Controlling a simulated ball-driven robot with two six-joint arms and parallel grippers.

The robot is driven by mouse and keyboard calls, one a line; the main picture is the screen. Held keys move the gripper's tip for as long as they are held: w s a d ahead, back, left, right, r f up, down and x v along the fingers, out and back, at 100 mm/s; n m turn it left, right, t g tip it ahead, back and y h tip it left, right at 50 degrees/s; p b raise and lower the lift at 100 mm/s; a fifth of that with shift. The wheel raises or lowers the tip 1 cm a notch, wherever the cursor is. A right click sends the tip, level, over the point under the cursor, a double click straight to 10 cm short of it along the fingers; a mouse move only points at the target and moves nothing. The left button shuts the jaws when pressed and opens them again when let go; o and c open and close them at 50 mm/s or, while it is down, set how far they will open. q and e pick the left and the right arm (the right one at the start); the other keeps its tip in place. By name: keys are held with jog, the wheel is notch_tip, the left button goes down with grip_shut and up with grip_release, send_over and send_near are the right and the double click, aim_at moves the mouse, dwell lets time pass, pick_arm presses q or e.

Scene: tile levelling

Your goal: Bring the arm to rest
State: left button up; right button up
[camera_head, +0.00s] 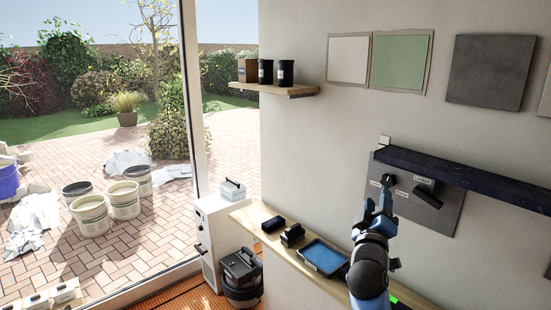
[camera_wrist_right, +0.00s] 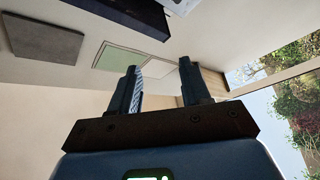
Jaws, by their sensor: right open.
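My right arm rises from the bottom right of the head view. My left gripper is not in view.
A dark shelf (camera_head: 470,179) juts out above the panel. Below, a wooden ledge (camera_head: 262,236) carries dark blocks and a blue tray (camera_head: 322,258). A wooden shelf (camera_head: 290,90) with black cups is higher up. Flat square samples (camera_head: 490,72) are on the wall.

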jog(key=s+a+f+t+y+b, duration=0.1)
jog(key=s+a+f+y, duration=0.25)
jog(key=s+f, duration=0.45)
jog(key=s+a+f+t+y+b, duration=0.1)
jog(key=s+a+f+t+y, duration=0.1)
jog(key=s+f+y, duration=0.5)
jog(key=s+d+f+m+g+h+b, duration=0.2)
jog(key=s+f+m+g, duration=0.3)
jog(key=s+f, duration=1.6)
jog(key=s+b, duration=0.1)
jog(key=s, duration=0.3)
jog(key=shift+s+m, duration=0.2)
jog(key=shift+m, duration=0.2)
jog(key=shift+d+f+h, duration=0.1)
jog(key=shift+d+h, duration=0.05)
jog(key=shift+h, duration=0.1)
